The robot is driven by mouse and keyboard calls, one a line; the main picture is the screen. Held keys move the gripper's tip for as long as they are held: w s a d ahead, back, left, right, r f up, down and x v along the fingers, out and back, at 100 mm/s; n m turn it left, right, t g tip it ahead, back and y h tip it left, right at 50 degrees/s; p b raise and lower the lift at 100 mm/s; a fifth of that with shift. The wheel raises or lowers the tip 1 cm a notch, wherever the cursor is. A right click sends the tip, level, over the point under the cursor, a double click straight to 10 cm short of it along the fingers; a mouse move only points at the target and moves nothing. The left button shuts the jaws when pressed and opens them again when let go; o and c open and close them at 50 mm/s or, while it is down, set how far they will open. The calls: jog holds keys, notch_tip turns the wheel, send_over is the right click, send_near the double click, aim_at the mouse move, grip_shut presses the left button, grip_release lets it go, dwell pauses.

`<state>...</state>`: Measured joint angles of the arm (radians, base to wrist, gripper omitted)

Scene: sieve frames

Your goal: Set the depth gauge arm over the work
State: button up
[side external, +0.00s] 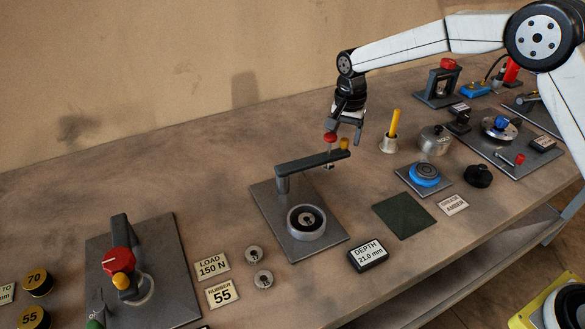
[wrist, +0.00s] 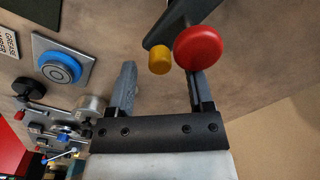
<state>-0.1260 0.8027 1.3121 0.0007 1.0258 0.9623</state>
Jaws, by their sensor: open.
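The dark depth gauge arm (side external: 305,162) stands on a post on a grey plate (side external: 265,210). It reaches right, past the plate's edge and clear of the work, a grey ring with a dark centre (side external: 306,220). A red knob (side external: 330,137) and a yellow knob (side external: 345,144) are at its free end; the wrist view also shows the red knob (wrist: 198,48) and yellow knob (wrist: 159,60). My gripper (side external: 347,124) is open at that end. In the wrist view the red knob covers part of the right finger; I cannot tell whether they touch.
A display block (side external: 368,254) reads DEPTH 21.0 mm. A green mat (side external: 404,216), a blue round piece (side external: 425,174) and a bell with a yellow handle (side external: 391,140) are to the right. A red-knobbed fixture (side external: 122,262) stands at left. Bare bench lies behind the gauge.

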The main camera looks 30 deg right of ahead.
jog(key=shift+f, duration=0.5)
grip_shut()
dwell(1.2)
